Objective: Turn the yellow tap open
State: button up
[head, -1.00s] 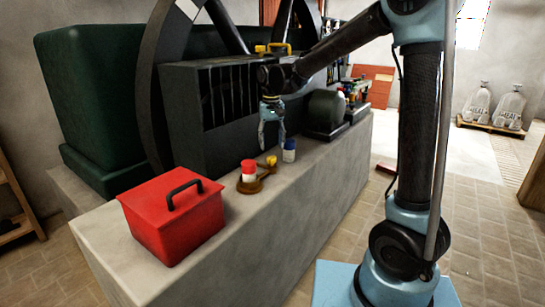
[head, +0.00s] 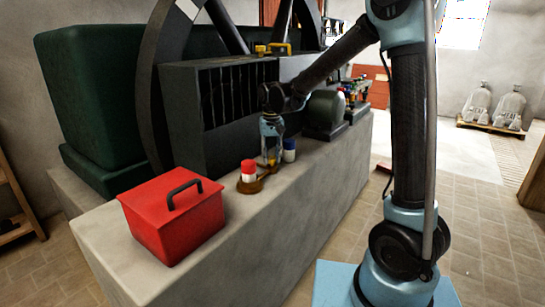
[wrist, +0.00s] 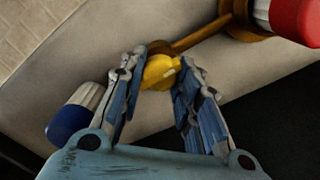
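The yellow tap (wrist: 160,72) is a small rounded yellow knob at the end of a brass-coloured arm (wrist: 203,36) in the wrist view. My gripper (wrist: 165,66) is open, with one finger on each side of the knob. The left fingertip is very close to it or touching; a narrow gap shows at the right one. In the head view my gripper (head: 271,160) points down at the ledge, and its fingers mostly hide the tap. The brass arm runs to a round brass base under a red-and-white cylinder (head: 249,171).
A blue-and-white cylinder (head: 289,150) stands close beside my gripper; it also shows by the left finger in the wrist view (wrist: 75,115). A red toolbox (head: 172,220) sits at the front of the stone ledge (head: 250,235). A dark ribbed machine block (head: 215,105) rises behind.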

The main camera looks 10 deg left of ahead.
jog(key=shift+c, duration=0.3)
jog(key=n, duration=0.4)
jog(key=shift+n, duration=0.4)
jog(key=n, duration=0.4)
jog(key=shift+n, duration=0.3)
jog(key=n, duration=0.4)
jog(key=shift+w+n, duration=0.1)
jog(key=shift+n, duration=2)
jog(key=o, duration=1.1)
jog(key=shift+r, duration=0.1)
